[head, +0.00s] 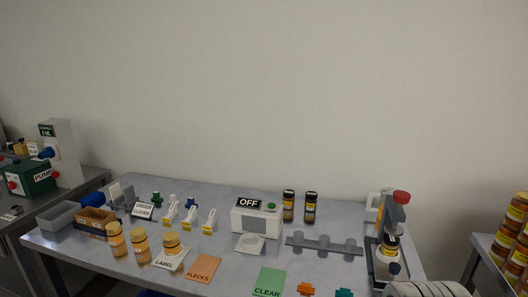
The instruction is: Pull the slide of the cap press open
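What looks like the cap press (399,214) stands at the right end of the grey table, an upright grey frame with a red knob on top. A small bottle (391,244) with a dark cap and yellow label sits low in it. A dark blue knob (394,268) shows at its front, probably on the slide; how far the slide is out I cannot tell. A white ribbed part, probably of my arm, shows at the bottom edge just right of the press's front. My gripper's fingers are not in view.
A white box marked OFF (256,218) and a grey holder (324,246) stand left of the press. Two dark jars (310,208) stand behind. A shelf of jars (515,235) stands right, beyond a gap.

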